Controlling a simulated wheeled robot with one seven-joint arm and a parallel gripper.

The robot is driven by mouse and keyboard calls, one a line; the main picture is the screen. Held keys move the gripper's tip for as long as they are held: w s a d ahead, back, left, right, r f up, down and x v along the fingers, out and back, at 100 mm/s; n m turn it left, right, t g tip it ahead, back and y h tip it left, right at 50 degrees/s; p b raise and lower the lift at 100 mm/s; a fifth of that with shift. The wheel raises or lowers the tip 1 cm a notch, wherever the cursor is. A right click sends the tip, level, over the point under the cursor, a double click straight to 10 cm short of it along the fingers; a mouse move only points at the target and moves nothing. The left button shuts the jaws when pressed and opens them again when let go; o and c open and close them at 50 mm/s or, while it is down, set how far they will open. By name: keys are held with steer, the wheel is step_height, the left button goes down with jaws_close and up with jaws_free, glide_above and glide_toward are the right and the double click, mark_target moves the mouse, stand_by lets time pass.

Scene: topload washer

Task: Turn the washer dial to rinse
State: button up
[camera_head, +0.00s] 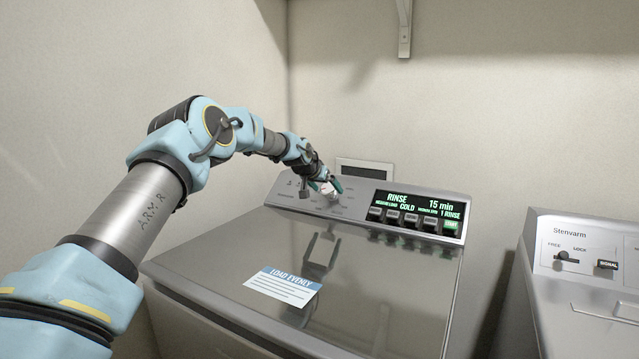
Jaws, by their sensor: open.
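The washer dial (327,188) is a pale knob on the left part of the slanted control panel, partly hidden by my gripper. My gripper (326,184) is at the dial with its teal fingers open; I cannot tell whether they touch it. The washer's display (420,205) is lit in green and reads RINSE, COLD, 15 min and 1 RINSE. The washer (390,270) has a closed grey lid. The dial's pointer and the small labels around it are too small to read.
A row of dark buttons (412,218) and a green-lit button (450,225) sit below the display. A LOAD EVENLY label (283,287) lies on the lid. A second machine (590,270) stands at the right. Walls close in behind and at the left; a shelf bracket (404,28) hangs above.

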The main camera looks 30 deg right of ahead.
steer(key=b+v, duration=0.3)
steer(key=v, duration=0.6)
steer(key=shift+a, duration=0.15)
steer(key=s+a+f+n+y, duration=0.1)
steer(key=s+a+f+y, duration=0.1)
steer(key=a, duration=0.9)
steer(key=s+a+f+n+y, duration=0.2)
steer(key=a+f, duration=0.1)
steer(key=a, duration=0.8)
steer(key=s+a+f+n+g+y, duration=0.1)
steer(key=s+a+f+y, duration=0.1)
steer(key=a, duration=0.9)
steer(key=shift+s+a+f+n, duration=0.1)
steer(key=shift+f+n, duration=0.1)
steer(key=shift+f, duration=0.2)
steer(key=shift+s+a+f+n, duration=0.1)
steer(key=shift+f+n, duration=0.1)
steer(key=shift+f, duration=0.25)
steer(key=s+a+f+n+g+y, duration=0.1)
steer(key=s+a+f+n, duration=0.1)
steer(key=s+a, duration=0.7)
steer(key=s+a+f+n+g+y, duration=0.1)
steer(key=s+a+f+n, duration=0.2)
steer(key=s+a, duration=0.7)
steer(key=shift+s+a+f+n+g+y, duration=0.2)
steer(key=shift+s+a+n+g+y, duration=0.1)
steer(key=shift+a, duration=0.9)
